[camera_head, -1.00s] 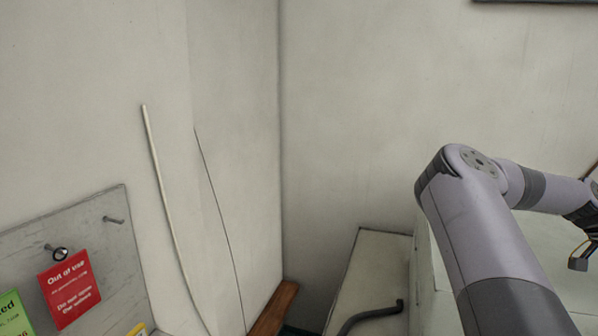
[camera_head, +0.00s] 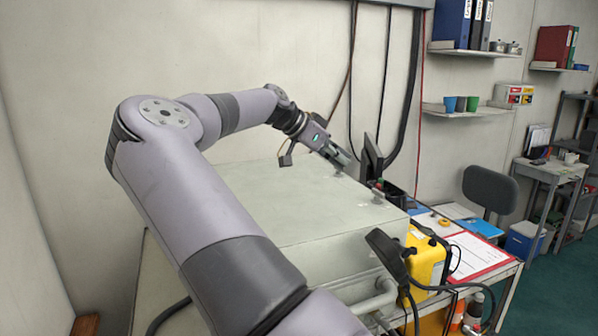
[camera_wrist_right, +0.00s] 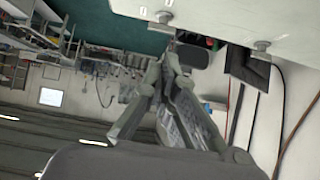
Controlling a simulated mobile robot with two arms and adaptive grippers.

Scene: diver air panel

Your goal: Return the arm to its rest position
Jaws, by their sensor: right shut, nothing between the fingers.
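My right arm rises from the bottom of the head view, bends at the elbow and reaches right over a large pale box (camera_head: 310,212). My right gripper (camera_head: 347,158) is at its end, near the box's far right edge and a dark monitor (camera_head: 371,158). In the wrist view the right gripper (camera_wrist_right: 172,50) has its fingertips together, with nothing seen between them. That view looks upside down, with a pale surface bearing small knobs at its top right. I cannot tell whether the gripper touches the box. My left gripper is not in view.
A desk right of the box holds a yellow case (camera_head: 426,262) and a red clipboard (camera_head: 480,254). Dark cables (camera_head: 402,95) hang on the wall behind the gripper. A black chair (camera_head: 490,190) and shelves stand farther right. Bare wall is at left.

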